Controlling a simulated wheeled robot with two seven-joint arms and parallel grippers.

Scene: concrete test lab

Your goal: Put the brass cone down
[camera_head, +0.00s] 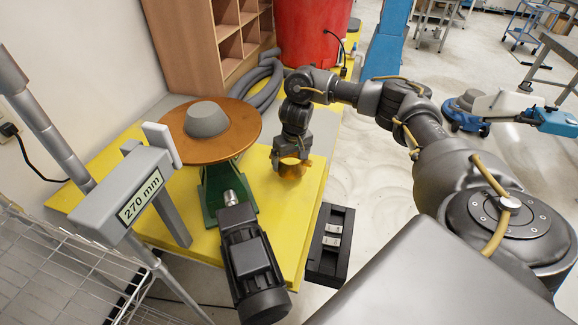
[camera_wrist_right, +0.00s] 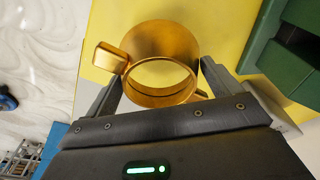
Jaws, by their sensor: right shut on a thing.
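The brass cone (camera_head: 291,170) is a shiny golden piece over the yellow table top (camera_head: 262,190). My right gripper (camera_head: 290,153) reaches down and is shut on it. In the right wrist view, the cone (camera_wrist_right: 170,42) sits between the two fingers of the right gripper (camera_wrist_right: 160,80). Its round open end faces the camera, and small golden lugs stick out at its sides. Yellow surface lies behind it. I cannot tell whether the cone touches the table. My left gripper is not in view.
A green stand (camera_head: 226,180) carries a round brown disc (camera_head: 178,148) with a grey block (camera_head: 206,119) on it. A dark motor (camera_head: 250,262) and a "270 mm" gauge (camera_head: 130,197) stand nearer. A black box (camera_head: 329,244) lies beside the table edge. Grey hoses (camera_head: 262,82) lie behind.

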